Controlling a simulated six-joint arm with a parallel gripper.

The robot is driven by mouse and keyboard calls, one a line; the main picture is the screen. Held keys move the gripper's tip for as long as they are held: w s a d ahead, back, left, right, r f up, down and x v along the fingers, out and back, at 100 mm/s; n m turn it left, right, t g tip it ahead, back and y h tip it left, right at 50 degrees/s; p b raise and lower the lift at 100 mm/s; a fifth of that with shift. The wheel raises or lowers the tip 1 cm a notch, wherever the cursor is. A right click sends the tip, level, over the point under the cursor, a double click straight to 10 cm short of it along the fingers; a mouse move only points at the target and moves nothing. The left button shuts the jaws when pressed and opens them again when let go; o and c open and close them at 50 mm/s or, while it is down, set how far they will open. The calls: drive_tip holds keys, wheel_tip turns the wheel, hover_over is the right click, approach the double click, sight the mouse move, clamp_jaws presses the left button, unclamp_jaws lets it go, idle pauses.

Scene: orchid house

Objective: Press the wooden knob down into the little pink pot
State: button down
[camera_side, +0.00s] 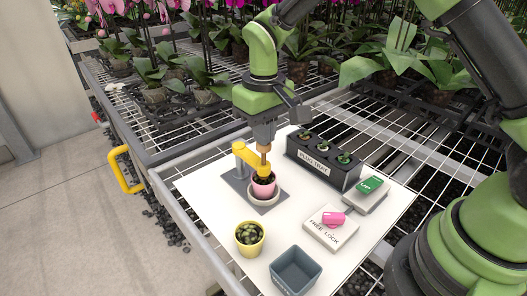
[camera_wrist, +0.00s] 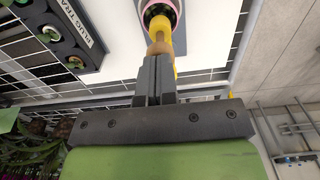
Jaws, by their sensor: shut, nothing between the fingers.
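The wooden knob (camera_side: 264,149) tops an upright stem in the yellow arm (camera_side: 246,157) of a small grey press. Below it a yellow head (camera_side: 264,170) sits at the mouth of the little pink pot (camera_side: 263,189). The pot stands in a pale saucer (camera_side: 265,199) on the grey base. My gripper (camera_side: 265,142) is shut and directly above the knob; contact is hard to tell. In the wrist view the closed fingers (camera_wrist: 157,62) overlap the near side of the knob (camera_wrist: 159,47). The pink pot's rim (camera_wrist: 143,10) shows beyond.
A dark plug tray (camera_side: 323,168) with several seedlings stands behind right. A yellow pot (camera_side: 250,238) with a plant and an open grey bin (camera_side: 296,270) are in front. A pink switch block (camera_side: 331,228) and green switch block (camera_side: 366,194) lie right. The white board's left front is clear.

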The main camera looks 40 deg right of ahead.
drive_tip(key=shift+r, duration=3.5)
drive_tip(key=shift+r, duration=0.2)
drive_tip(key=s+d+r+m+t+y, duration=0.1)
drive_tip(key=s+d+r+t, duration=0.1)
drive_tip(key=s+r, duration=0.4)
drive_tip(key=s+d+r+m+t+y, duration=0.1)
drive_tip(key=s+d+r+m+t, duration=0.15)
drive_tip(key=s+r, duration=0.4)
drive_tip(key=s+f+t, duration=0.2)
drive_tip(key=s+f, duration=0.1)
drive_tip(key=s, duration=0.5)
drive_tip(key=shift+s+d+t, duration=0.15)
drive_tip(key=shift+s+t, duration=0.2)
